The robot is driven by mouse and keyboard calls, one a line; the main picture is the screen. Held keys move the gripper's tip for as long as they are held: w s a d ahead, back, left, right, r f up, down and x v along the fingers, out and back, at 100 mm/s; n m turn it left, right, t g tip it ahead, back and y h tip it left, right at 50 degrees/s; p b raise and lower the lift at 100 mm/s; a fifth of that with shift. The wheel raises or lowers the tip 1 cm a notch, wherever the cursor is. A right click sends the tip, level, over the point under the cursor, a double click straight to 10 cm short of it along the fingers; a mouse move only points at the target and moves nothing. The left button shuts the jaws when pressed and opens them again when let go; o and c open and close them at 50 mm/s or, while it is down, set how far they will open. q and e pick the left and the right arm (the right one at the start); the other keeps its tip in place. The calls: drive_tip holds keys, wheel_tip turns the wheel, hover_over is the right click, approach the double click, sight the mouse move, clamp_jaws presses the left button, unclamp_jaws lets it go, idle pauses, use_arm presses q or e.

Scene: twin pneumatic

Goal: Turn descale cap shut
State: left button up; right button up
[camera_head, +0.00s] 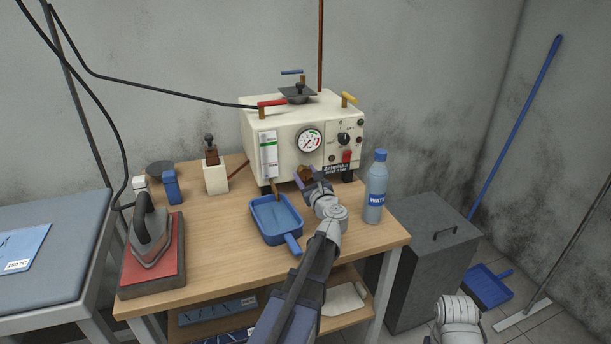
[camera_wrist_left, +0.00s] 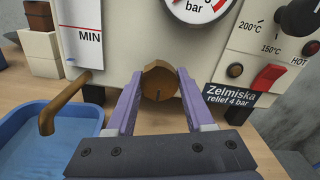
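The brown descale cap (camera_wrist_left: 158,80) sits low on the front of the cream boiler (camera_head: 290,150). It also shows in the head view (camera_head: 304,173), partly hidden by my gripper. My left gripper (camera_wrist_left: 160,76) has one purple finger on each side of the cap, and both fingertips appear to press against its sides. A short dark mark shows low on the cap's face. The left gripper reaches the boiler front from below in the head view (camera_head: 308,176). My right gripper's fingers are out of view; only a pale part of that arm shows at the bottom right.
A blue tray (camera_head: 258,235) lies under a brown spout (camera_wrist_left: 62,104), left of the gripper. A water bottle (camera_head: 376,188) stands close to the right. A label and a red switch (camera_wrist_left: 268,78) are right of the cap. An iron (camera_head: 150,235) stands further left.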

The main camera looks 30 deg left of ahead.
use_arm(q)
clamp_jaws()
